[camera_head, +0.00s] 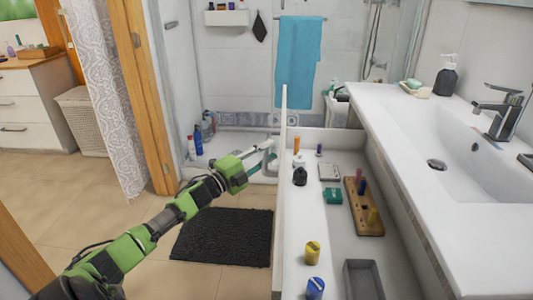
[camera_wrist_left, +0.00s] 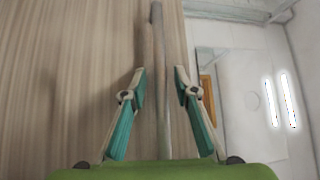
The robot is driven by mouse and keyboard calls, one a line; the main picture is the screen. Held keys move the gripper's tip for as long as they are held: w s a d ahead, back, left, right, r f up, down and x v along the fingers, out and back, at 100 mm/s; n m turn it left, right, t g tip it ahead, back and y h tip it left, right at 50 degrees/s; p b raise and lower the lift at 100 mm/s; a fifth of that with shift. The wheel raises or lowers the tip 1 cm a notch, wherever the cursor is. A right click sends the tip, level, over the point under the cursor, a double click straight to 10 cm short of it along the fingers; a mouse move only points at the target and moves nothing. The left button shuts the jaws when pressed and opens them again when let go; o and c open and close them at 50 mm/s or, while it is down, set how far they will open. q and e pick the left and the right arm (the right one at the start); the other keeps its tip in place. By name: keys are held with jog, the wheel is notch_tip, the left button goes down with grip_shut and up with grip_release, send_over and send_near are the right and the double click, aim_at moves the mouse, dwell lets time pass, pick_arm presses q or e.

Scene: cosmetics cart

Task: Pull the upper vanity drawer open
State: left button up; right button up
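The upper vanity drawer (camera_head: 349,243) stands pulled out from under the white washbasin counter, its inside visible from above. Its front panel (camera_head: 283,200) is seen edge-on in the head view. My left gripper (camera_head: 268,152) is at the outer side of this front, near its far end. In the left wrist view the two fingers (camera_wrist_left: 160,88) are apart, with a long grey bar (camera_wrist_left: 161,120), apparently the handle, running between them. Wood-grain surface (camera_wrist_left: 70,80) fills the left of that view. Contact with the bar cannot be told. My right gripper is not in view.
The drawer holds a wooden block (camera_head: 371,222) with pegs, a green box (camera_head: 333,195), a grey tray (camera_head: 362,278) and yellow (camera_head: 312,253) and blue jars (camera_head: 315,288). A dark mat (camera_head: 222,238) lies on the floor at left. The counter with the basin (camera_head: 440,160) is at right.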

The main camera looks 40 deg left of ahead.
pick_arm(q)
jog(key=v, duration=1.2)
jog(key=shift+a, duration=0.1)
dwell(0.4)
